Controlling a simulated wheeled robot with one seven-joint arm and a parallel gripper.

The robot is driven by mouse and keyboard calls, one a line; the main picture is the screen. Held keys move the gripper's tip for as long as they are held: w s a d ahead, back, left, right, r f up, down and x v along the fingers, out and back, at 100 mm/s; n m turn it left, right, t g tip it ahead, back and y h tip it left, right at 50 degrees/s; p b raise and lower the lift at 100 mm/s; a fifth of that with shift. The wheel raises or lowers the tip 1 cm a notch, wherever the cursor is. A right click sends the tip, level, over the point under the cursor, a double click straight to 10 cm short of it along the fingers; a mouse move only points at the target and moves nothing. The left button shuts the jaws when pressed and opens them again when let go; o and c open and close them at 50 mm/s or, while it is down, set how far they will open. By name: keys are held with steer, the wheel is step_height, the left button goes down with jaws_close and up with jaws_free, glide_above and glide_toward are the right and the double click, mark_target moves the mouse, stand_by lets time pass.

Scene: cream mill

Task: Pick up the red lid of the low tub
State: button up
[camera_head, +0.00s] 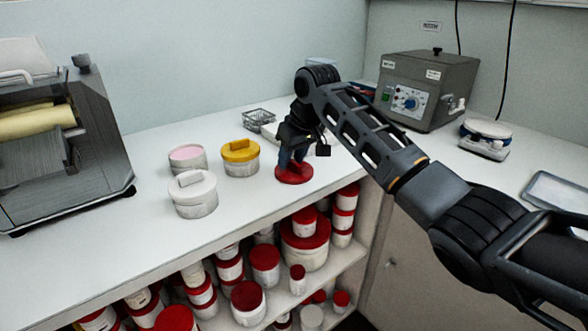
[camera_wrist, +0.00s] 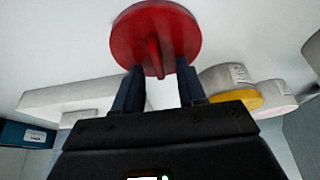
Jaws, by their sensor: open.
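The red lid (camera_head: 295,175) lies flat on the white counter, apart from any tub. In the wrist view the red lid (camera_wrist: 190,30) shows a raised ridge-shaped grip across its middle. My gripper (camera_head: 292,160) points down just over the lid. In the wrist view my gripper (camera_wrist: 160,66) has its two fingers apart, one on each side of the ridge, with gaps visible. I cannot tell whether the fingertips touch the lid's top. A low open tub with pink contents (camera_head: 187,158) stands to the left.
A yellow-lidded tub (camera_head: 240,158) and a white-lidded tub (camera_head: 194,195) stand left of the lid. A wire basket (camera_head: 259,119) is behind. A grey machine (camera_head: 427,90) stands at right. Shelves below hold several red-lidded jars. The counter front of the lid is clear.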

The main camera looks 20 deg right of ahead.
jaws_close()
steer(key=shift+r, duration=0.1)
stand_by(0.5)
